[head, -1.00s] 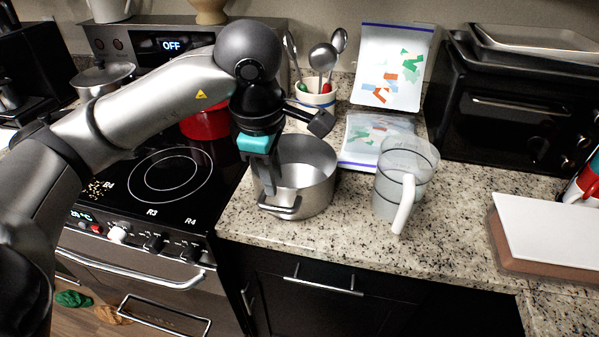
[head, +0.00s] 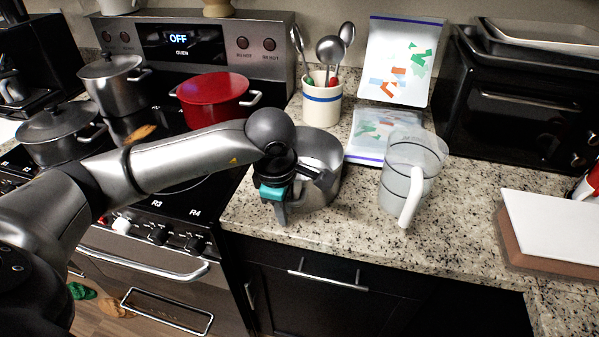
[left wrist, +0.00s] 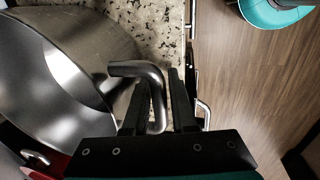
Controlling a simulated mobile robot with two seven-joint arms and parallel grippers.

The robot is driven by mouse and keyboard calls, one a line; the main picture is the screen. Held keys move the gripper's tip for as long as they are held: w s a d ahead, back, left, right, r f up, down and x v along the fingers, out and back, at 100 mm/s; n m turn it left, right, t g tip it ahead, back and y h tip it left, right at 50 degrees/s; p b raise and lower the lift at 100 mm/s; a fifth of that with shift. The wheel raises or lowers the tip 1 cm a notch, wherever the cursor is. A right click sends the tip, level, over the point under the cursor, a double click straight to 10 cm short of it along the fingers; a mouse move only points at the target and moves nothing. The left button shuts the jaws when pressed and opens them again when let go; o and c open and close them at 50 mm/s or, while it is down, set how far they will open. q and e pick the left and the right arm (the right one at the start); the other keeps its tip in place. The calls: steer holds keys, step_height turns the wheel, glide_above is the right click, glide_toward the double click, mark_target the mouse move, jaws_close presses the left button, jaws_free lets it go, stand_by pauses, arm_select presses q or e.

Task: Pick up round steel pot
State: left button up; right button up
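The round steel pot (head: 327,187) stands upright on the granite counter, open at the top, just right of the stove. My left gripper (head: 282,212) is low at the pot's front-left side and hides part of its wall and its front handle. In the left wrist view the pot (left wrist: 60,85) fills the left side. Its bent metal handle (left wrist: 135,69) reaches between the two dark fingers of my left gripper (left wrist: 160,90). The fingers stand apart, one on each side of the handle bar, with a gap visible. My right gripper is not in view.
A clear measuring jug (head: 400,185) stands close right of the pot. A utensil crock (head: 322,100) and a patterned bag (head: 375,130) are behind it. A red pot (head: 213,98) sits on the stove (head: 165,290). Counter in front of the pot is narrow.

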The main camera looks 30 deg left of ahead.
arm_select(q)
jaws_close()
steer(key=shift+w+r, duration=0.1)
stand_by(1.3)
